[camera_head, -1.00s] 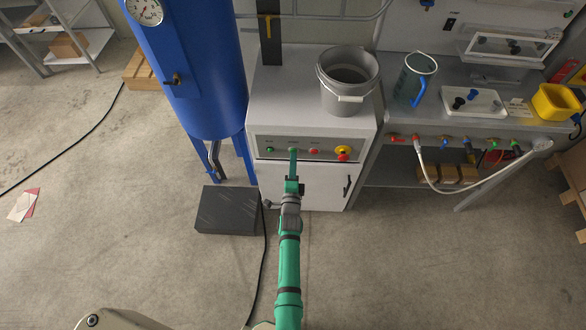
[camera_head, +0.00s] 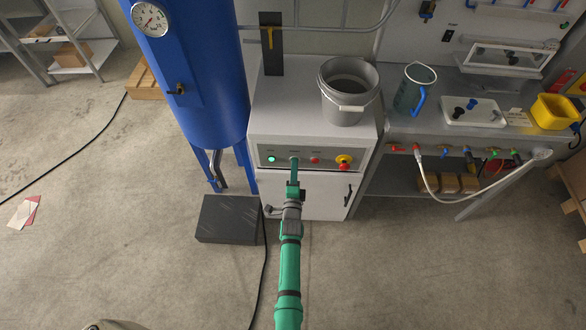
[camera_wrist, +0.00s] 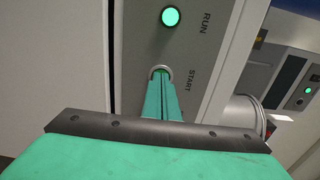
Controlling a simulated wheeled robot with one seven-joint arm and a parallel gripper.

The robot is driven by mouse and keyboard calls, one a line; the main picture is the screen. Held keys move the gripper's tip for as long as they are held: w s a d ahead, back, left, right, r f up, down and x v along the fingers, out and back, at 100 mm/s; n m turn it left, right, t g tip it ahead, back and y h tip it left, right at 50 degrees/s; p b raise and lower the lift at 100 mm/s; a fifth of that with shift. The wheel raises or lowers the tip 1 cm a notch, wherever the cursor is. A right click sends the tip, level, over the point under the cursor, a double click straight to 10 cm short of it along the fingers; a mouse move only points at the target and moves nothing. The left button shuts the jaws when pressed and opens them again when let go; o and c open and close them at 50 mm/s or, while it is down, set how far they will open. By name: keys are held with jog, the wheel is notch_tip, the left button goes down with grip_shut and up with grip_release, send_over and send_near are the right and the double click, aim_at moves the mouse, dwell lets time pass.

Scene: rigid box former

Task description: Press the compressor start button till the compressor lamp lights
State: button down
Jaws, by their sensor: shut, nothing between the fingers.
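The compressor cabinet (camera_head: 265,125) stands in the middle, with a control strip on its front. The RUN lamp glows bright green on that strip, in the wrist view (camera_wrist: 170,16) and the head view (camera_head: 271,158). The start button (camera_wrist: 160,70), labelled START, sits beside it; my fingertips cover most of it and only its ring shows. My gripper (camera_wrist: 161,82) is shut and empty, with its green fingertips at the button. In the head view my gripper (camera_head: 294,162) reaches up to the panel from below.
A red button (camera_head: 315,160) and a red-and-yellow emergency stop (camera_head: 344,162) sit right of my gripper. A grey bucket (camera_head: 347,105) stands on the cabinet. A blue tank (camera_head: 200,90) is at left, with a dark block (camera_head: 229,218) on the floor below.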

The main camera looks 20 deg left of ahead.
jog(key=v, duration=1.4)
jog(key=shift+a, duration=0.1)
dwell(0.4)
